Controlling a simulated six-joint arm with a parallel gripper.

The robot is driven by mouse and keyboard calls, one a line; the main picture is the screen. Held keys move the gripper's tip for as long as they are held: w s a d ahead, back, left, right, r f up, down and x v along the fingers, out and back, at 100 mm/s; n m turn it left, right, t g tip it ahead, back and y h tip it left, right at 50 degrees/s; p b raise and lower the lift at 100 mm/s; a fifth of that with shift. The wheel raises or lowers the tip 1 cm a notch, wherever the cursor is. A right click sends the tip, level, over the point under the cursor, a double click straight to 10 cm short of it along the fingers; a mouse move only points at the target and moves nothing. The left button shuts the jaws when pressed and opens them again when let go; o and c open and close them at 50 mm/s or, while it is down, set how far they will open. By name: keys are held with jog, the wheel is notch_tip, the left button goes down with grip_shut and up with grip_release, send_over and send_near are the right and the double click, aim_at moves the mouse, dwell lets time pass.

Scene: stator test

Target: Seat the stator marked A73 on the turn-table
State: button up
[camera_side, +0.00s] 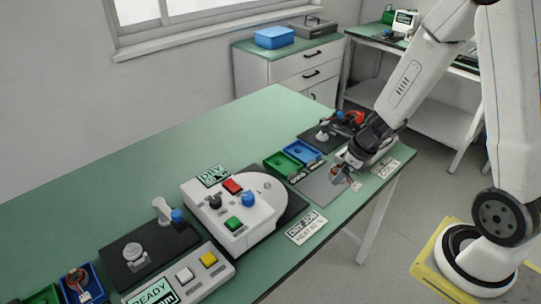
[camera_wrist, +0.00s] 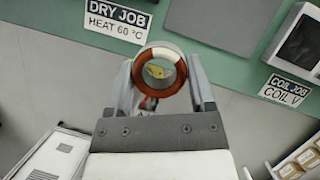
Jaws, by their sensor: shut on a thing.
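My gripper (camera_wrist: 163,85) is shut on a ring-shaped stator (camera_wrist: 160,74) with red-brown windings and a pale section at its upper right. The stator's open bore faces the wrist camera, and something yellow shows through it. No A73 mark is readable. In the side view my gripper (camera_side: 347,171) is low over the table's right end, beside a grey plate; the held stator is small and partly hidden there. The turn-table (camera_side: 268,187) seems to be the pale round disc behind the white control box, to the left of my gripper. No stator is visible on it.
The control box (camera_side: 229,219) with coloured knobs stands in front of the disc. Green (camera_side: 283,163) and blue (camera_side: 302,152) trays lie between disc and gripper. A DRY JOB sign (camera_side: 306,227) lies at the front edge. The table's back left is clear.

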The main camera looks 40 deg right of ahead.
jog(key=w+a+f, duration=0.1)
jog(key=w+a, duration=0.2)
jog(key=w, duration=0.7)
jog(key=n, duration=0.1)
send_over(267, 183)
jog(key=shift+s+d+f, duration=0.15)
jog(key=shift+s+f, duration=0.1)
jog(key=shift+f, duration=0.6)
jog(key=shift+f, duration=0.1)
jog(key=shift+f, duration=2.25)
jog(key=shift+f, duration=1.4)
jog(key=o, duration=1.3)
jog(key=shift+o, duration=0.2)
jog(key=v, duration=0.7)
jog(key=shift+d+r, duration=0.2)
jog(key=shift+r, duration=0.2)
